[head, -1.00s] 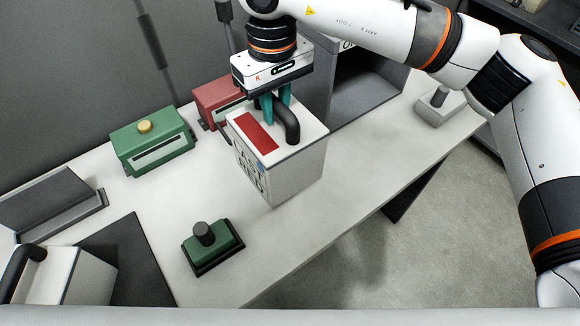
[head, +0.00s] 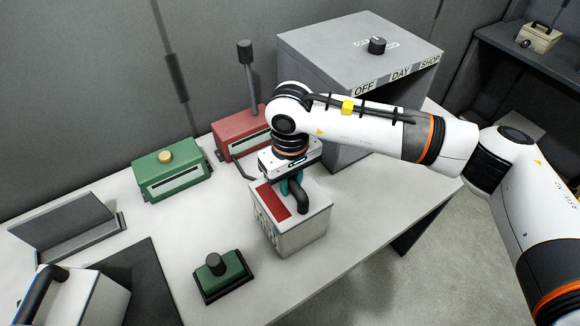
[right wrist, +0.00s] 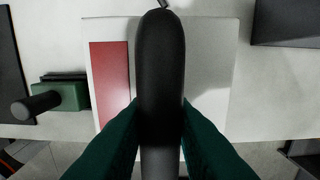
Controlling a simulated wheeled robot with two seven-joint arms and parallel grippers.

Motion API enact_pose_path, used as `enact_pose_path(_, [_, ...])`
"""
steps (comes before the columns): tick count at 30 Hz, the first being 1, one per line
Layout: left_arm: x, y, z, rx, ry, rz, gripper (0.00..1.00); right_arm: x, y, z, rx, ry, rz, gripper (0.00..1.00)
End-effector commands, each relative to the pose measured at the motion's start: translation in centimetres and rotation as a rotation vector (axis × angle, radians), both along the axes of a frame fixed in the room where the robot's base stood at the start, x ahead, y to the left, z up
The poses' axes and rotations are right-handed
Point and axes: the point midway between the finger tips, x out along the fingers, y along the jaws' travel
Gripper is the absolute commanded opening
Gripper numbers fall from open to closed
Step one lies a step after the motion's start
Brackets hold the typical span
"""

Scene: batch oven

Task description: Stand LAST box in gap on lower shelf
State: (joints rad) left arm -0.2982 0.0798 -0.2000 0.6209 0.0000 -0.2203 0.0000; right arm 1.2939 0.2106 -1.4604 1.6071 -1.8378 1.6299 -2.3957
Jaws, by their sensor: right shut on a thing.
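A white box (head: 302,235) with a red panel on top and a black arched handle is at the middle of the white table in the head view. My right gripper (head: 291,187) is shut on the handle from above, and the box hangs or stands upright below it. I cannot tell whether its base touches the table. In the right wrist view the teal fingers (right wrist: 160,130) sit on both sides of the handle, with the box top (right wrist: 210,70) below. No gap on a lower shelf can be made out. My left gripper is not in view.
A grey cabinet marked OFF, DAY, SHOP (head: 340,52) stands behind my right arm. Red (head: 240,132) and green (head: 172,178) slotted units stand at the back. A green block with a black knob (head: 223,277) is left of the box. Another handled box (head: 90,300) is front left.

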Motion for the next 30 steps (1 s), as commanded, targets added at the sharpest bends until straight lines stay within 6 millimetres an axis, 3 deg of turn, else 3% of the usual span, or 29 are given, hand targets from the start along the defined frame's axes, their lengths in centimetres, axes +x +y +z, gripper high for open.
enact_pose_path(10, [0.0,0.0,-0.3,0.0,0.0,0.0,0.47,0.1,0.1,0.0,0.005,-0.006,0.001,0.0])
enact_pose_path(11, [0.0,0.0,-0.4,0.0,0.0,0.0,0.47,0.0,0.0,-0.2,0.0,-0.002,0.0,0.23])
enact_pose_path(15, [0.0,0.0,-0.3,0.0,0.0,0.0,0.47,0.0,0.0,-0.2,0.001,-0.002,0.0,0.43])
enact_pose_path(25, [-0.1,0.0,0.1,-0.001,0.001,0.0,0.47,0.0,0.0,0.1,0.001,-0.002,0.0,0.43])
enact_pose_path(30, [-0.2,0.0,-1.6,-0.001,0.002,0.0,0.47,0.1,0.1,1.9,0.002,-0.008,0.001,0.43])
